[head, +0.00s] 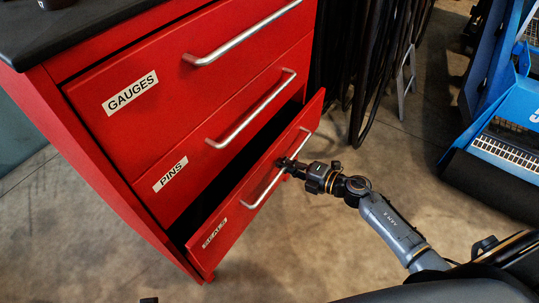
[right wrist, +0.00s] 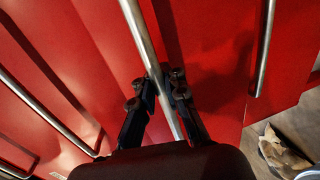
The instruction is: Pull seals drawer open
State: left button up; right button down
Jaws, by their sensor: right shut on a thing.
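A red cabinet has drawers labelled GAUGES, PINS and SEALS. The seals drawer (head: 225,222) is the lowest and stands partly open, with a dark gap behind its front. My right gripper (head: 283,163) is shut on the seals drawer handle (head: 262,190), a slanted silver bar, near its upper right end. In the right wrist view the two fingers (right wrist: 160,92) close around the handle bar (right wrist: 143,40). The drawer's contents are hidden in dark shadow. My left gripper does not show.
The pins drawer (head: 230,130) and gauges drawer (head: 170,75) above are closed. A black worktop (head: 90,22) caps the cabinet. Dark hoses (head: 370,60) hang behind it. A blue machine (head: 500,115) stands at right. Concrete floor (head: 310,245) is clear between.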

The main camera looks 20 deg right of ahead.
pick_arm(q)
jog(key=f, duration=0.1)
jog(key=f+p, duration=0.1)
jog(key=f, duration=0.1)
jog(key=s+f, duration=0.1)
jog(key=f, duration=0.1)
pick_arm(e)
jog(key=f+v, duration=0.2)
jog(key=v, duration=0.8)
jog(key=f+v, duration=0.2)
jog(key=v, duration=0.9)
jog(key=shift+s+d+r, duration=0.15)
jog(key=shift+s+d, duration=0.05)
jog(key=shift+s, duration=0.1)
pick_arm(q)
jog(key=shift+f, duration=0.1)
pick_arm(e)
jog(key=c, duration=1.4)
grip_release()
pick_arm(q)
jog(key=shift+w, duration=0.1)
pick_arm(e)
jog(key=v, duration=1.2)
